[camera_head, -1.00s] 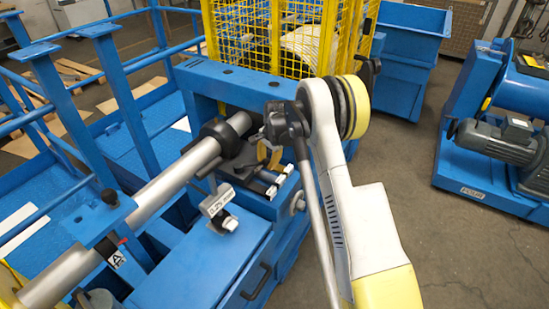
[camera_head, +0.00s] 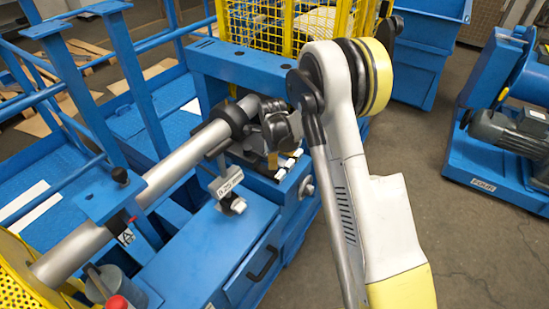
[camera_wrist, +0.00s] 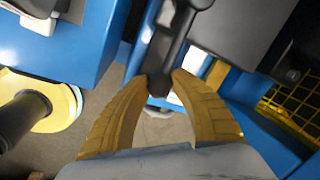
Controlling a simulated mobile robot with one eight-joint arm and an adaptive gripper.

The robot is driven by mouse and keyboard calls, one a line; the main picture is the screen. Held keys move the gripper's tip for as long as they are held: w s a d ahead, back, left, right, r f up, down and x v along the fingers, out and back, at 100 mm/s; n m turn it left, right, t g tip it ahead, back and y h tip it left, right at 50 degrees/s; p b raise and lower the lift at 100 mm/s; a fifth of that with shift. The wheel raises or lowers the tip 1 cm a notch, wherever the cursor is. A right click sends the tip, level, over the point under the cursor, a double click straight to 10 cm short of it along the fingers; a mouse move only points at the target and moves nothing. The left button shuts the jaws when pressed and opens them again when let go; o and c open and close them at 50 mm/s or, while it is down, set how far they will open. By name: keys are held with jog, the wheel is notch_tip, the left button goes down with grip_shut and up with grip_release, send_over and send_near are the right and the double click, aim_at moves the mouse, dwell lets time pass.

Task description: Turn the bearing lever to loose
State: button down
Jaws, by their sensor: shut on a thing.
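In the wrist view the bearing lever (camera_wrist: 168,45) is a dark bar that runs down from the top middle. Its lower end sits between the two yellow-brown fingertips of my gripper (camera_wrist: 159,84), which are shut on it. In the head view the black bearing collar (camera_head: 236,120) sits around a thick grey shaft (camera_head: 185,160). My dark wrist is just right of the collar and hides most of the gripper (camera_head: 272,160) and the held lever. I cannot read the lever's loose or tight mark.
A small labelled plate (camera_head: 226,183) stands on the blue machine frame (camera_head: 235,250), below the collar. A yellow mesh guard (camera_head: 255,32) rises behind. Blue posts and rails (camera_head: 120,70) stand on the left. A motor unit (camera_head: 510,135) is at the right, with bare floor (camera_head: 440,190) before it.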

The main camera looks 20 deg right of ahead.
jog(key=shift+s+a, duration=0.15)
dwell(0.4)
jog(key=c, duration=1)
grip_release()
jog(key=shift+c, duration=0.2)
jog(key=shift+r, duration=0.1)
notch_tip(320, 180, up, 12)
jog(key=s, duration=0.2)
jog(key=shift+a+f, duration=0.2)
jog(key=shift+a, duration=0.15)
jog(key=shift+s, duration=0.1)
